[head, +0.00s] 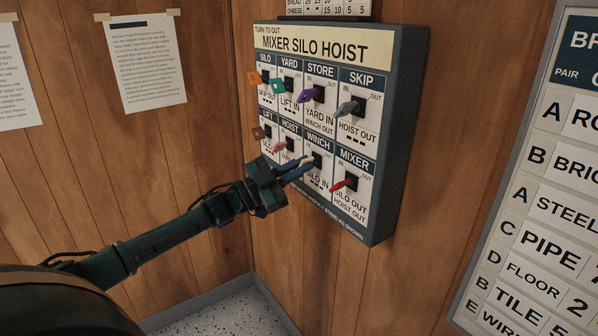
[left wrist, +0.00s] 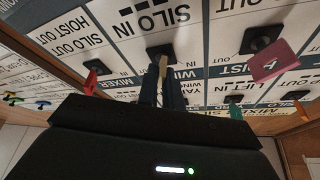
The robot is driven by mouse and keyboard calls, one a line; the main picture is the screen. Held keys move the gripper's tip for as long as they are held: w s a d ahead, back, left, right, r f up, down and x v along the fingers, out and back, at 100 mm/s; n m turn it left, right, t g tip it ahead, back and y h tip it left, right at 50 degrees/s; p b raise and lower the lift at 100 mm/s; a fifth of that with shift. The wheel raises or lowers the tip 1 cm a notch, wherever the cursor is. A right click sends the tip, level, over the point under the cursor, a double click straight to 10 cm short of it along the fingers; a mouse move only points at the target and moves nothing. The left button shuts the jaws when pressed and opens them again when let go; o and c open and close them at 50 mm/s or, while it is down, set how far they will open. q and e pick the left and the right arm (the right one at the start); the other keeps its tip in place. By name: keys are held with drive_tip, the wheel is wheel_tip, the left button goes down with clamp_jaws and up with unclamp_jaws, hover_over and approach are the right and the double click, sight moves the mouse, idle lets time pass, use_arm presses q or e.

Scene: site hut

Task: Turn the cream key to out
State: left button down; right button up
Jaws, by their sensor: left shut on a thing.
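The cream key (head: 307,161) sits in the WINCH switch on the lower row of the key panel (head: 404,130). It also shows in the left wrist view (left wrist: 163,64), between my finger ends. My left gripper (head: 303,165) reaches in from the left and is shut on the cream key; its fingers show in the left wrist view too (left wrist: 161,88). The fingers hide part of the key, so I cannot tell its exact turn between IN and OUT. My right gripper is in neither view.
Close by are the pink key (head: 279,147) at HOIST and the red key (head: 343,184) at MIXER. Above are the purple key (head: 313,94) at STORE and the grey key (head: 348,108) at SKIP. A lettered board (head: 540,190) stands at right.

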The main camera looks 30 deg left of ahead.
use_arm(q)
drive_tip(key=shift+m+g+h, duration=0.3)
drive_tip(key=shift+m+g, duration=0.2)
drive_tip(key=shift+m, duration=0.8)
drive_tip(key=c, duration=1.6)
unclamp_jaws()
drive_tip(key=shift+o, duration=0.2)
drive_tip(key=b+v, duration=0.1)
drive_tip(key=v, duration=1.2)
drive_tip(key=shift+a, duration=0.15)
